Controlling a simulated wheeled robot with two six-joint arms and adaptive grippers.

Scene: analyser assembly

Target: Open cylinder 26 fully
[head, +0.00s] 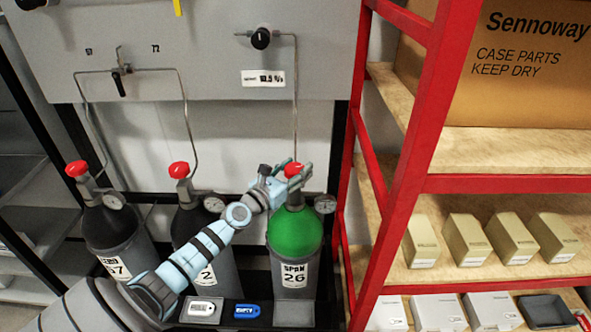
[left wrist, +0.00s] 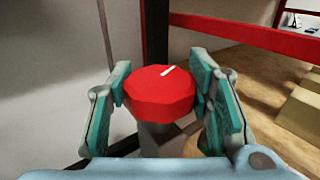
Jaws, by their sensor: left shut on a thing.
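Cylinder 26 (head: 293,235) has a green shoulder and a label reading "SPAN 26". It stands upright at the right end of the row of cylinders. Its red valve knob (head: 293,169) is partly covered by my left gripper (head: 292,180). In the left wrist view the red knob (left wrist: 158,97) has a white mark on its top, pointing up and slightly right. The teal pads of my left gripper (left wrist: 160,100) are on both sides of the knob, shut on it. My right gripper is not in view.
A pressure gauge (head: 325,204) sits right of the knob, and a thin pipe (head: 295,100) rises above it. Two grey cylinders (head: 197,228) with red knobs stand to the left. A red shelf frame (head: 405,170) with boxes is close on the right.

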